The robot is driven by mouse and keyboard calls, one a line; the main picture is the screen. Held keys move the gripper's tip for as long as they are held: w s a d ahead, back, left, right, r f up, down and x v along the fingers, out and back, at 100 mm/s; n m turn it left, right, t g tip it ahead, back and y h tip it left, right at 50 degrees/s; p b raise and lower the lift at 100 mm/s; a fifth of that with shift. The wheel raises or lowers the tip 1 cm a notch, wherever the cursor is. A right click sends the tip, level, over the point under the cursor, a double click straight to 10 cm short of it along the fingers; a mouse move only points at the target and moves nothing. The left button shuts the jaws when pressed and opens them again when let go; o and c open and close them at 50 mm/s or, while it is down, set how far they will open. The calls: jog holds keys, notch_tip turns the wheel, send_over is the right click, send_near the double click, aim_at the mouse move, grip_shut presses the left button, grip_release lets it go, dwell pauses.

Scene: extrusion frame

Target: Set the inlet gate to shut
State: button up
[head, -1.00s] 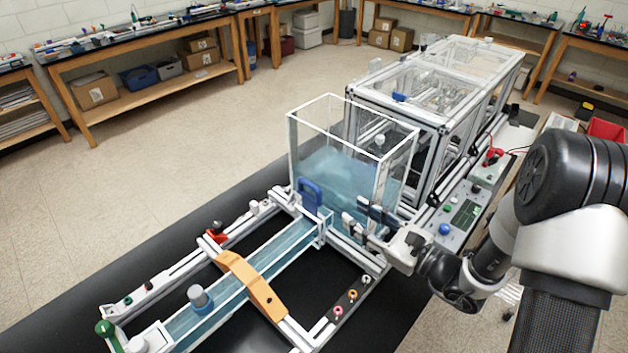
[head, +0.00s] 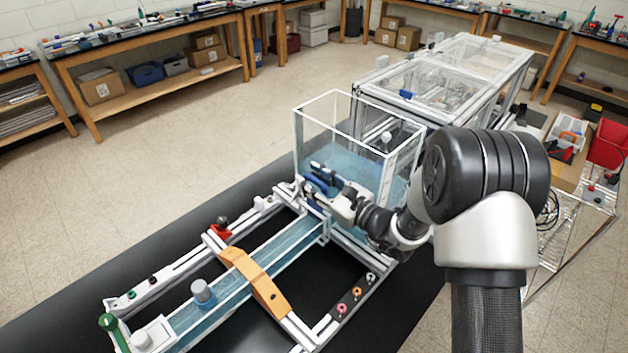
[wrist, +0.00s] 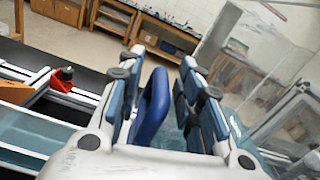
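The inlet gate's blue handle (head: 316,188) stands at the end of the clear water tank (head: 345,115), where the channel (head: 265,250) begins. In the wrist view the blue handle (wrist: 152,108) rises between the two finger pads of my gripper (wrist: 164,78). Gaps show on both sides of it, so the fingers are open around the handle without gripping it. In the head view my gripper (head: 323,178) covers most of the handle and the gate plate below, so the gate's height is hard to tell.
An orange bridge piece (head: 250,275) spans the channel, with a blue-grey knob (head: 202,292) farther down. A red clamp (head: 221,229) sits on the left rail. Tank walls stand close behind my gripper. Black bench surface (head: 320,270) lies bare beside the channel.

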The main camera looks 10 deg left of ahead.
jog(key=shift+c, duration=0.5)
grip_shut()
